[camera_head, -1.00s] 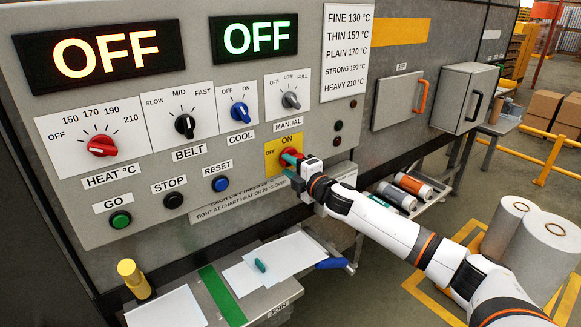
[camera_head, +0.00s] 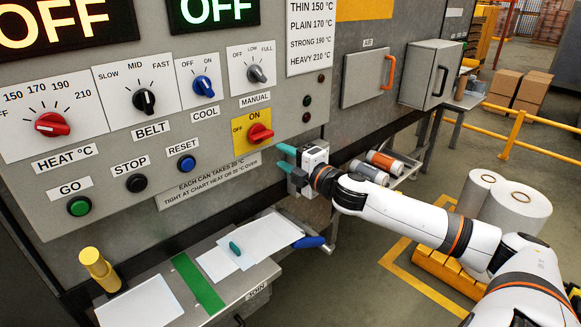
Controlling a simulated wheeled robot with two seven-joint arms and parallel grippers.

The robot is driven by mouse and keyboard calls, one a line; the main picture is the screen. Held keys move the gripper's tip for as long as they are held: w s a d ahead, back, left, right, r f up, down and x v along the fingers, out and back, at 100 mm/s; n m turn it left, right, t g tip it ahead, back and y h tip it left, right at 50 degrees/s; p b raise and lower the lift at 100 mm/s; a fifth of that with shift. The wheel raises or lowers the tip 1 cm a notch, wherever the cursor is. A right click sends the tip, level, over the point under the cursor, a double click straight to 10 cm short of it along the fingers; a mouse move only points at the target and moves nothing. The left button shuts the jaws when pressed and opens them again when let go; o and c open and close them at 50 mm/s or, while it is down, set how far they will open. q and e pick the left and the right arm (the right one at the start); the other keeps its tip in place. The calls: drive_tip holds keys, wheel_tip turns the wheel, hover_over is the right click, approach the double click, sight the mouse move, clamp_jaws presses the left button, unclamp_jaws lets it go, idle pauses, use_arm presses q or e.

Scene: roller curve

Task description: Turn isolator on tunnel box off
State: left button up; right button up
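The isolator is a red rotary knob (camera_head: 260,134) on a yellow plate (camera_head: 243,142) at the lower right of the tunnel box's control panel (camera_head: 215,122). The plate reads ON at the top and OFF at the left. The knob's grip lies roughly level across the plate; I cannot tell for sure which mark it points to. My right gripper (camera_head: 281,157) is just right of and below the knob, apart from it. Its teal fingers are spread with nothing between them. My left gripper is not in view.
Heat (camera_head: 52,124), belt (camera_head: 144,101), cool (camera_head: 203,88) and manual (camera_head: 257,74) knobs sit nearby. A shelf with rolls (camera_head: 384,162) lies beyond my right gripper.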

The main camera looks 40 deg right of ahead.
drive_tip(key=shift+s, duration=0.8)
drive_tip(key=s+d+f+m+g+h, duration=0.1)
drive_tip(key=s+d+f+m+g, duration=0.15)
drive_tip(key=f, duration=0.75)
drive_tip(key=s+d+f+m+g+h, duration=0.1)
drive_tip(key=d+f+m+h, duration=0.2)
drive_tip(key=f, duration=0.7)
drive_tip(key=s+d+f+m+g, duration=0.1)
drive_tip(key=d+f+m+g, duration=0.2)
drive_tip(key=f, duration=0.8)
drive_tip(key=s+a+f+m+g, duration=0.2)
drive_tip(key=s+f, duration=0.5)
drive_tip(key=f, duration=0.4)
drive_tip(key=s+a+f+m+g, duration=0.2)
drive_tip(key=s+f, duration=0.5)
drive_tip(key=f, duration=0.3)
drive_tip(key=s+a+f+m+g+y, duration=0.1)
drive_tip(key=s+a+f+g, duration=0.1)
drive_tip(key=s+a+f, duration=0.4)
drive_tip(key=s+a+f+m+g+y, duration=0.1)
drive_tip(key=s+a+f, duration=0.5)
drive_tip(key=s, duration=0.8)
drive_tip(key=s+a+f+m+g, duration=0.2)
drive_tip(key=s+a+f, duration=0.4)
drive_tip(key=s+a, duration=0.4)
drive_tip(key=shift+a+f+g+y, duration=0.2)
drive_tip(key=shift+g+y, duration=0.2)
drive_tip(key=shift+g, duration=0.35)
